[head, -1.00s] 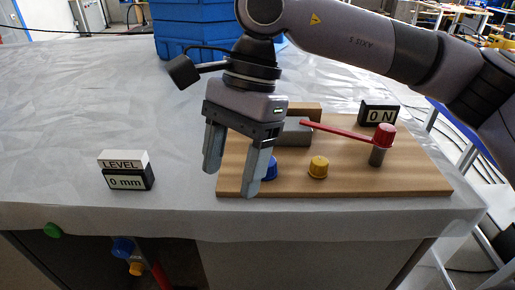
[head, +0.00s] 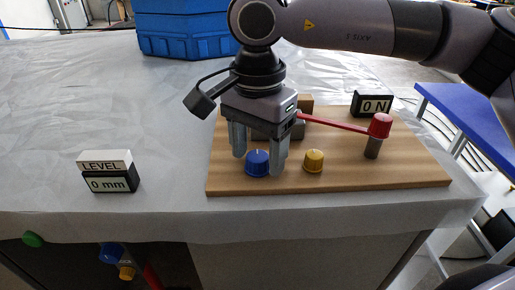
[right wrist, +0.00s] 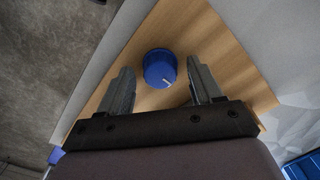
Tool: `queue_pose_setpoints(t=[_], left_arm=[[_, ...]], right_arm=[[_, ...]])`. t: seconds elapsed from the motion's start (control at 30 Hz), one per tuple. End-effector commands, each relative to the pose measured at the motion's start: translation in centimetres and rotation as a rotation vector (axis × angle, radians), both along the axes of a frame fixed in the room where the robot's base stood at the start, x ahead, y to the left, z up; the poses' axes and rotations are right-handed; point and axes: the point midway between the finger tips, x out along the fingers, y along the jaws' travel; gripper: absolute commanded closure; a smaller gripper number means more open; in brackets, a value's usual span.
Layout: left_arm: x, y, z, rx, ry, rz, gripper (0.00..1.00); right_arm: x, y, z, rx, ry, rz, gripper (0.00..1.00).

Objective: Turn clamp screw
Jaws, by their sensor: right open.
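A blue knob (head: 257,163) with a white pointer line stands near the front left of a wooden board (head: 330,181). My right gripper (head: 259,164) points down at the blue knob, with its fingers apart on either side of it. In the right wrist view the blue knob (right wrist: 159,68) sits between the open fingertips, apart from both. A yellow knob (head: 314,160) stands to its right. A red lever (head: 340,124) with a red cap (head: 380,125) rests on a grey post. A grey block behind is partly hidden by my gripper. My left gripper is not in view.
A "0 N" display (head: 372,105) stands at the board's back right. A "LEVEL 0 mm" display (head: 108,172) stands left of the board. A blue crate (head: 180,35) is at the back. The covered table (head: 90,110) is clear at left.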

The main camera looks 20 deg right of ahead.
Motion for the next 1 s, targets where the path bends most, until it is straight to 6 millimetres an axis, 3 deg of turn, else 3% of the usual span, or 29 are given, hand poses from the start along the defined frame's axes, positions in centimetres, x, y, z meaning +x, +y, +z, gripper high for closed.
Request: queue_pose_setpoints(t=[0.23,0.4,0.73,1.0], left_arm=[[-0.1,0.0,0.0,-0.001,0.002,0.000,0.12],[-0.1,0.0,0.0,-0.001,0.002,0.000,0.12],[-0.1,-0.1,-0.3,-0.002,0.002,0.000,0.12],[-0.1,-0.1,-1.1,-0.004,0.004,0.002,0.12]], right_arm=[[0.0,0.0,-0.1,0.001,0.001,0.000,0.38],[0.0,0.0,-0.1,0.001,0.001,0.000,0.91],[0.0,0.0,-0.2,0.001,0.002,-0.032,0.91],[0.0,0.0,-0.3,0.001,0.002,-0.185,0.91]])
